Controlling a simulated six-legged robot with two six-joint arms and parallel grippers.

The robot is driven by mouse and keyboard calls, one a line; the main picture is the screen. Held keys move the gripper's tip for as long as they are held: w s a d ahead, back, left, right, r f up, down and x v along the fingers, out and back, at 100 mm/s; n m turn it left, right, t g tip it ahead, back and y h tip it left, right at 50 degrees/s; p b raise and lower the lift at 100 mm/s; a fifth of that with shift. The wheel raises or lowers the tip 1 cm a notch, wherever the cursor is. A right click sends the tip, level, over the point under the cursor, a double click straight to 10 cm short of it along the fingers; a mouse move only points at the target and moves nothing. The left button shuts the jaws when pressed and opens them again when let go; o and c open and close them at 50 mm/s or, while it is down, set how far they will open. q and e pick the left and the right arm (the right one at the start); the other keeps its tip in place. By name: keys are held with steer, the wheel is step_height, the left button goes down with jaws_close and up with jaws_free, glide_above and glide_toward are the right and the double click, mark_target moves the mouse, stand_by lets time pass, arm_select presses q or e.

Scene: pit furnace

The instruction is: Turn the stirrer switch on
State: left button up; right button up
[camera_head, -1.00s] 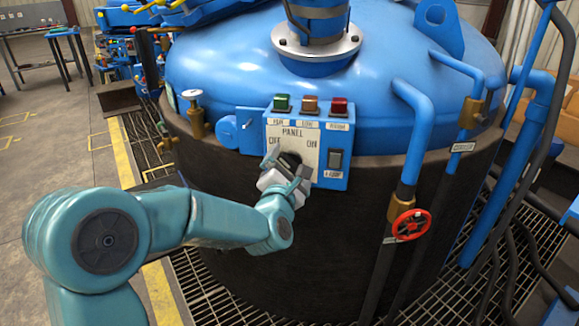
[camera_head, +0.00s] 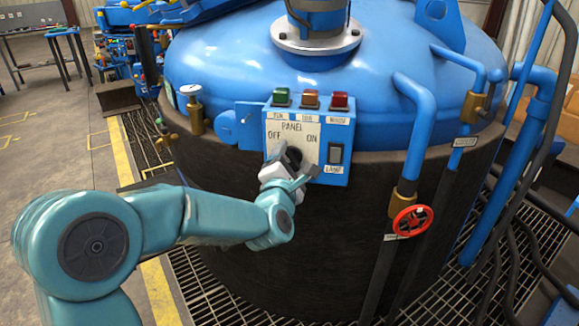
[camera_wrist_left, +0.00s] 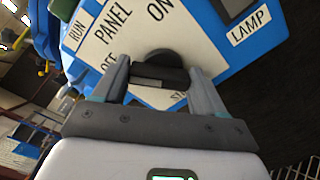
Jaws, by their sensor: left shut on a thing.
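The control panel (camera_head: 306,135) is a blue box with a white plate reading PANEL, OFF on the left and ON on the right, fixed to the furnace side. The black stirrer switch knob (camera_head: 294,156) sits low on the plate, partly hidden by my gripper. My left gripper (camera_head: 291,165) is at the knob. In the left wrist view its two grey fingers are on either side of the black knob (camera_wrist_left: 158,66), shut on it. The plate's text looks tilted there. The knob's exact setting cannot be told. My right gripper is not in view.
Green (camera_head: 281,97), amber (camera_head: 310,99) and red (camera_head: 340,101) lamps top the panel. A red valve wheel (camera_head: 412,221) and blue pipes (camera_head: 418,130) stand to the right.

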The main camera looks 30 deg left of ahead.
arm_select(q)
steer(key=m+b, duration=0.1)
steer(key=m, duration=0.2)
steer(key=shift+d+f+m+b, duration=0.1)
steer(key=shift+f+m+b, duration=0.05)
steer(key=shift+m+b, duration=0.25)
steer(key=m, duration=0.3)
steer(key=shift+w+m+b, duration=0.1)
steer(key=shift+m+b, duration=0.2)
steer(key=shift+b, duration=0.05)
steer(key=m, duration=0.3)
steer(key=shift+d+m, duration=0.1)
steer(key=shift+m, duration=0.2)
steer(key=m, duration=0.4)
steer(key=shift+f+m, duration=0.15)
steer(key=shift+m, duration=0.25)
steer(key=o, duration=1)
steer(key=shift+o, duration=0.2)
